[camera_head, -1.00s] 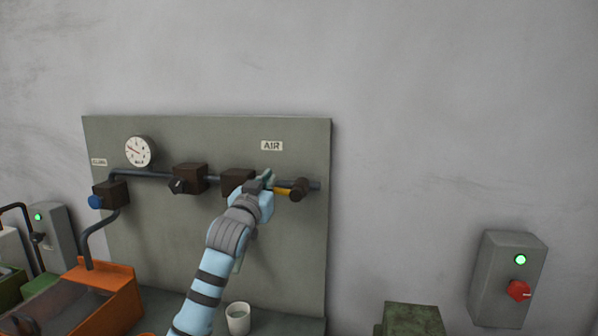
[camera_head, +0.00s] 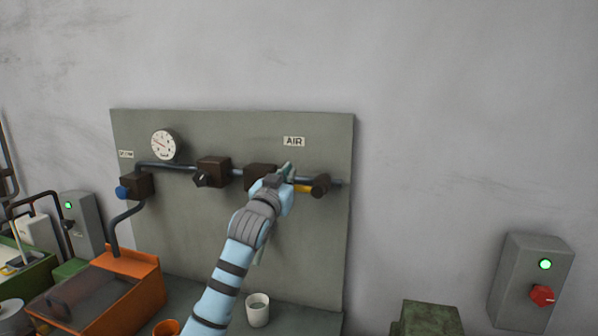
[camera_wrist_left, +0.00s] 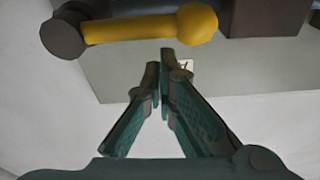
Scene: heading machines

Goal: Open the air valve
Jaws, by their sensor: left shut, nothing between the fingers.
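The air valve has a yellow lever handle (camera_head: 304,188) and a dark round body (camera_head: 321,184) on the pipe, below the AIR label (camera_head: 294,142). In the left wrist view, the yellow handle (camera_wrist_left: 145,28) lies along the pipe, from the dark body (camera_wrist_left: 64,34) to a rounded yellow end. My left gripper (camera_head: 287,170) is shut and empty beside the handle, and its hand hides part of the valve area. In the left wrist view, the fingertips of my left gripper (camera_wrist_left: 160,58) point toward the handle with a small apparent gap. My right gripper is not in view.
The grey panel (camera_head: 190,230) carries a gauge (camera_head: 163,145), a blue knob (camera_head: 122,192) and dark boxes on the pipe. A white cup (camera_head: 258,310) stands below. A switch box (camera_head: 525,270) with a red knob is at right. The wall between is clear.

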